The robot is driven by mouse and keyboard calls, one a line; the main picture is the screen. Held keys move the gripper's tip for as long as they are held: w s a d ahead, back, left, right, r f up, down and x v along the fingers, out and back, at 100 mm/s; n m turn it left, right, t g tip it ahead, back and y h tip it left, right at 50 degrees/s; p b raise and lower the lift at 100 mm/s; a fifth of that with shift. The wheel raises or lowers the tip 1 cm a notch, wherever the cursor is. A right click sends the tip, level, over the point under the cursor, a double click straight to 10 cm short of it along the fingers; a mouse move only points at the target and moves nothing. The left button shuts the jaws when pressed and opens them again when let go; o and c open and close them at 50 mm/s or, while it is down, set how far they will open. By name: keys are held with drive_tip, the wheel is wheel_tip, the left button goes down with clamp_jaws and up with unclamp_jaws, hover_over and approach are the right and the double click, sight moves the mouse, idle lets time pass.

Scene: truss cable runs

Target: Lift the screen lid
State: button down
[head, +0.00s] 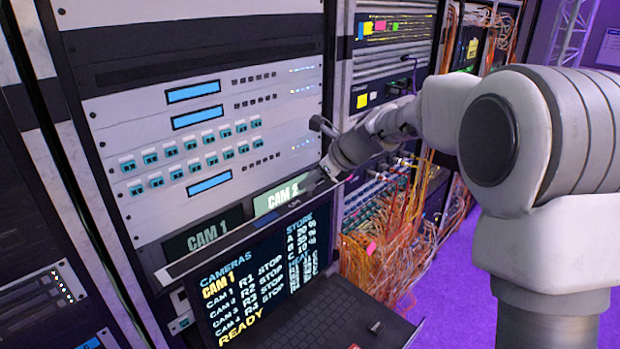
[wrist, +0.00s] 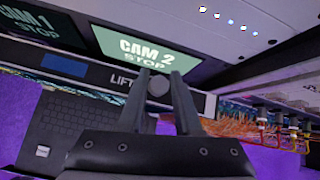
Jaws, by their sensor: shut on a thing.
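The screen lid (head: 262,268) stands raised and tilted at the back of a keyboard drawer (head: 350,325). Its lit screen lists cameras and "READY". In the wrist view its top edge (wrist: 100,76) carries the word "LIFT" and a round grey knob (wrist: 158,85). My gripper (head: 322,180) is at the lid's upper right corner. In the wrist view my gripper's two fingers (wrist: 162,84) stand on either side of the knob, shut on it. The fingertips are small and partly hidden in the head view.
Behind the lid are a dark CAM 1 panel (head: 203,235) and a lit CAM 2 panel (head: 279,195). A rack with buttons rises above them. Loose orange cables (head: 385,250) hang to the right of the lid. Purple floor (head: 455,280) is clear at the right.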

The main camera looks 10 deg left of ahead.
drive_tip(key=shift+d+f, duration=0.2)
drive_tip(key=c, duration=0.6)
unclamp_jaws()
drive_tip(key=shift+w, duration=0.15)
drive_tip(key=shift+a, duration=0.1)
drive_tip(key=shift+r, duration=0.1)
drive_tip(key=b+v, duration=0.2)
drive_tip(key=v, duration=1.5)
drive_tip(key=shift+s, duration=0.2)
drive_tip(key=shift+r, duration=0.1)
drive_tip(key=s+d+f+n+h+b, duration=0.1)
drive_tip(key=s+d+f+n+h, duration=0.1)
drive_tip(key=s+d+f+n, duration=0.2)
drive_tip(key=s+d+f+n+h+b, duration=0.2)
drive_tip(key=s+d+f+n, duration=0.3)
drive_tip(key=s+n, duration=0.6)
drive_tip(key=s+d+f+n+h+b, duration=0.2)
drive_tip(key=s+d+f+n, duration=0.3)
drive_tip(key=s, duration=0.7)
wheel_tip(320, 180, down, 3)
drive_tip(key=n+h, duration=0.1)
drive_tip(key=n, duration=0.1)
drive_tip(key=shift+s+r+n, duration=0.25)
drive_tip(key=shift+s+n, duration=0.05)
drive_tip(key=shift+s, duration=0.1)
